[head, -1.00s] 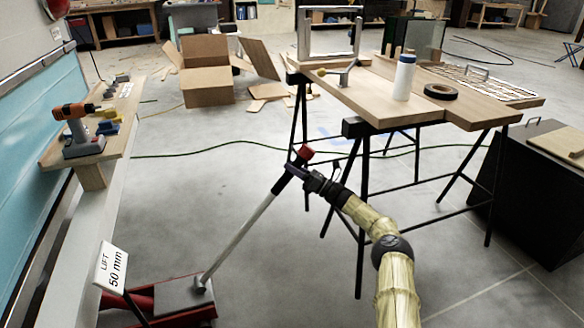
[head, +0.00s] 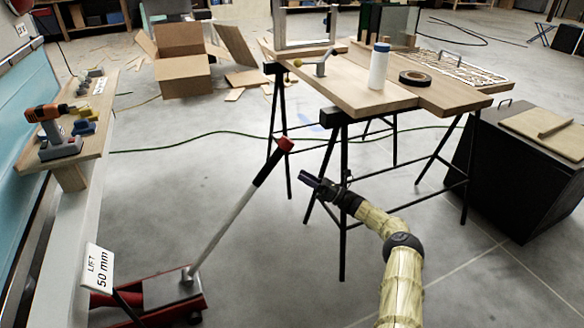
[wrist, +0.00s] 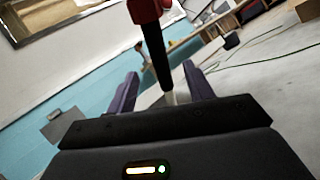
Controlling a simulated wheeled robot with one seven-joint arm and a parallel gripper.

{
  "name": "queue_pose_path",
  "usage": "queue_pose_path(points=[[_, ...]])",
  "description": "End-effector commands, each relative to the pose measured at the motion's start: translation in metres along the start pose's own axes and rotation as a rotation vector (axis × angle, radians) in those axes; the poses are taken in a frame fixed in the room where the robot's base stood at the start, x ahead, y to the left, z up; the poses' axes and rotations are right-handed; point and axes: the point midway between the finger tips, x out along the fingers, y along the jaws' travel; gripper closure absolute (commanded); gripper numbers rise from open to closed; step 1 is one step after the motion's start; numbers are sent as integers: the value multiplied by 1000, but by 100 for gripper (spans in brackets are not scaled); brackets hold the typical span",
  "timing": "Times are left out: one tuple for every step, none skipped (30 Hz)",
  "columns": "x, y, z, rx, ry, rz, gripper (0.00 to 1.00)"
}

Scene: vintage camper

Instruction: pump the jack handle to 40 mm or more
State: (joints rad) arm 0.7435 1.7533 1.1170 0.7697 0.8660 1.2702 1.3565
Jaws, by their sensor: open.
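The jack handle (head: 228,222) is a grey pole with a black grip and a red end. It leans up and to the right from the red floor jack (head: 165,298) at the lower left. A white sign (head: 98,272) beside the jack reads "LIFT 50 mm". My gripper (head: 308,180) is open and empty, to the right of the handle's upper end and apart from it. In the wrist view the handle's black grip (wrist: 156,62) and red end show ahead, seen between the two purple fingers (wrist: 160,90).
A wooden-topped trestle table (head: 360,92) with a white bottle and black tape stands behind my gripper. A black box (head: 515,165) is at the right. A shelf with an orange drill (head: 52,130) is at the left. Bare floor lies between handle and table.

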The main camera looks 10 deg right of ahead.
Motion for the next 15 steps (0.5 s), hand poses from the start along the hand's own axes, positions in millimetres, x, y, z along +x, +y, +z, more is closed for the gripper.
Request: queue_pose_path(points=[[-11,0,0,1,0,-5,48],[-17,0,1,0,0,-5,48],[-24,-1,0,0,0,-4,48],[-28,-1,0,0,0,-4,48],[-32,-1,0,0,0,-4,48],[-36,-1,0,0,1,-2,48],[-39,-1,0,0,1,-3,48],[-42,-1,0,0,1,-3,48],[-44,-1,-1,0,1,-3,48],[-45,-1,-1,0,1,-3,48],[-46,-1,-1,0,1,-2,48],[-46,-1,-1,0,1,-2,48],[-46,-1,-1,0,2,-2,48],[-46,-1,-1,0,2,-2,48],[-45,-1,-1,1,2,-1,48]])
